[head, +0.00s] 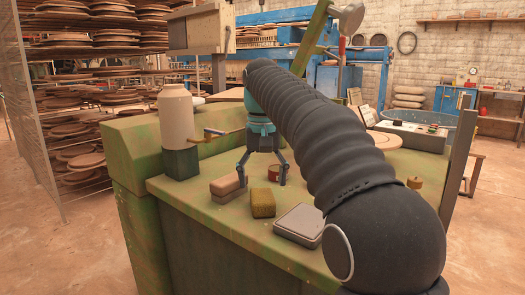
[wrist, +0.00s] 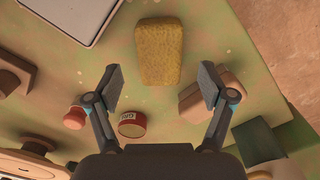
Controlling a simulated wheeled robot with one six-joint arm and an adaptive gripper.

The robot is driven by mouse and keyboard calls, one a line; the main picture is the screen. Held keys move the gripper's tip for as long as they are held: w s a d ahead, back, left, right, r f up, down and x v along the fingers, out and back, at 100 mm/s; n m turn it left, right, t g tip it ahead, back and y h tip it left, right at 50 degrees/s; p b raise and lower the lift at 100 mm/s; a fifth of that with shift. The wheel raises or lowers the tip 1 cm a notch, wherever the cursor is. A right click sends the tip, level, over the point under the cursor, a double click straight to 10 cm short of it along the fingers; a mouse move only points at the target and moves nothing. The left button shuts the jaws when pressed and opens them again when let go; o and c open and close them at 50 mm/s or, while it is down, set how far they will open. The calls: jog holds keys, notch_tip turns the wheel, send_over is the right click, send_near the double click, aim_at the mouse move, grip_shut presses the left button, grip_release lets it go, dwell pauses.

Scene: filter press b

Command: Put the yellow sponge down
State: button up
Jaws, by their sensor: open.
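The yellow sponge (head: 263,203) rests on the green worktop (head: 240,221) near its front edge. In the wrist view, the sponge (wrist: 159,52) lies beyond my fingertips, roughly centred between them, with no finger touching it. My gripper (head: 262,177) is open and empty, pointing down behind the sponge in the head view. Its two spread fingers also show in the wrist view (wrist: 162,84).
A tan block (head: 226,187) stands left of the sponge, and a grey flat-topped box (head: 299,222) right of it. A small red tin (head: 273,173) is close to my fingers. A pale bottle (head: 177,115) stands at the back left.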

aim_at(262, 196)
notch_tip(262, 196, up, 7)
jog(key=shift+f+p, duration=0.15)
jog(key=shift+p, duration=0.15)
dwell(0.4)
